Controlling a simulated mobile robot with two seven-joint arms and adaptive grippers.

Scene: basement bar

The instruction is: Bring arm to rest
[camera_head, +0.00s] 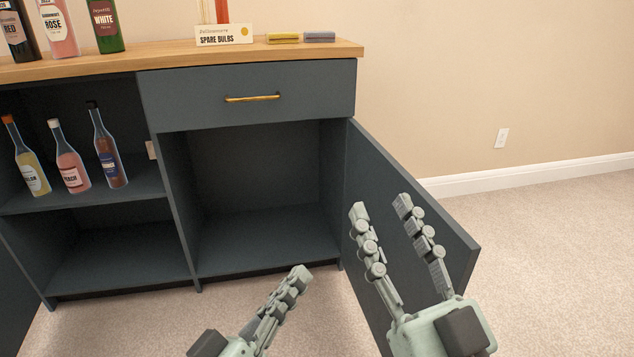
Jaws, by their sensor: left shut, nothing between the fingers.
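My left gripper (297,277) is at the bottom centre of the head view, pointing up and to the right. Its fingers are together and hold nothing. It appears in front of the carpet below the open cabinet compartment. My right gripper (381,206) is to the right of it, pointing up, with its two fingers apart and nothing between them. It appears in front of the open cabinet door (448,232) and hides part of it. I cannot tell whether it touches the door.
The dark cabinet (250,98) has a shut drawer with a brass handle (252,98) above an empty compartment. Bottles (71,168) stand on the left shelf, and more on the wooden top (180,54) with a spare bulbs sign (223,34). Carpet (560,240) is clear at right.

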